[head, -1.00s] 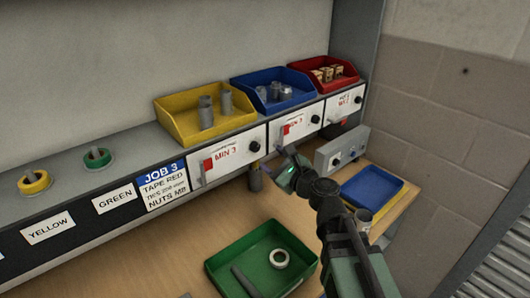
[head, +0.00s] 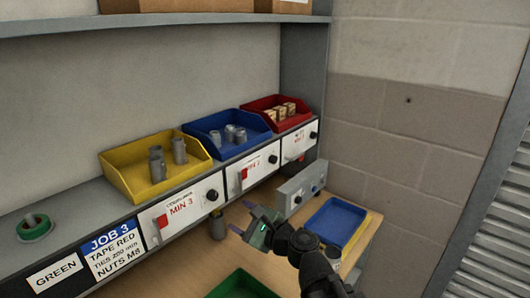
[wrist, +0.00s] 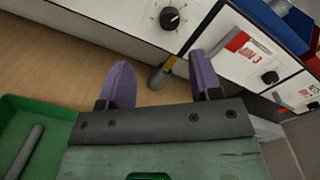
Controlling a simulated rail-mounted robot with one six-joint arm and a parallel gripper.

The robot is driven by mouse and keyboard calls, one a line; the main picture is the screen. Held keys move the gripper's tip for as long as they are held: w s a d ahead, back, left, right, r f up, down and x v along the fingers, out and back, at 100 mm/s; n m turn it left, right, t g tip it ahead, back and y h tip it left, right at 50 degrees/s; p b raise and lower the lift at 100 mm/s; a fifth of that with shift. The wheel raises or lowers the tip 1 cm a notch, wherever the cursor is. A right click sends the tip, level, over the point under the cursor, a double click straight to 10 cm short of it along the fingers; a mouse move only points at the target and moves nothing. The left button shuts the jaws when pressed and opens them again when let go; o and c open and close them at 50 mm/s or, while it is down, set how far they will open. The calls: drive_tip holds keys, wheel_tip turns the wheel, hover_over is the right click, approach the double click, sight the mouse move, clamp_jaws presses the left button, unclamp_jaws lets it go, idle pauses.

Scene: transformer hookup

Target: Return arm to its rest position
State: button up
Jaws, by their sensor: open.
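My gripper (head: 252,222) is in front of the row of white drawer panels, above the wooden bench. In the wrist view its two purple fingers (wrist: 160,84) stand apart with nothing held between them. A grey cylindrical tool with a yellow part (wrist: 160,76) lies beyond the fingers, near the panel with the black knob. A grey cylinder (head: 217,226) stands at the panel's foot in the head view, left of my gripper. My arm reaches in from the bottom right.
Yellow (head: 122,180), blue (head: 205,140) and red (head: 262,106) bins stand on the ledge. A green tray (head: 238,286) is on the bench, also in the wrist view (wrist: 50,115). A grey control box (head: 292,194) and a blue tray (head: 335,222) stand to the right of my gripper.

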drive_tip(key=s+d+f+n+g+h, duration=0.2)
drive_tip(key=s+f+n+g+h, duration=0.15)
drive_tip(key=f+n, duration=0.3)
drive_tip(key=s+d+f+n+g+h, duration=0.25)
drive_tip(key=f+n+g, duration=0.2)
drive_tip(key=n, duration=0.35)
drive_tip(key=s+d+f+n+g+h, duration=0.1)
drive_tip(key=d+f+h, duration=0.2)
drive_tip(key=d, duration=0.7)
drive_tip(key=s+d+f+n+g+h, duration=0.1)
drive_tip(key=d+h, duration=0.4)
drive_tip(key=d, duration=0.5)
wheel_tip(320, 180, down, 2)
drive_tip(key=shift+s+d+n+h, duration=0.2)
drive_tip(key=shift+s+n+h, duration=0.1)
drive_tip(key=shift+n, duration=0.25)
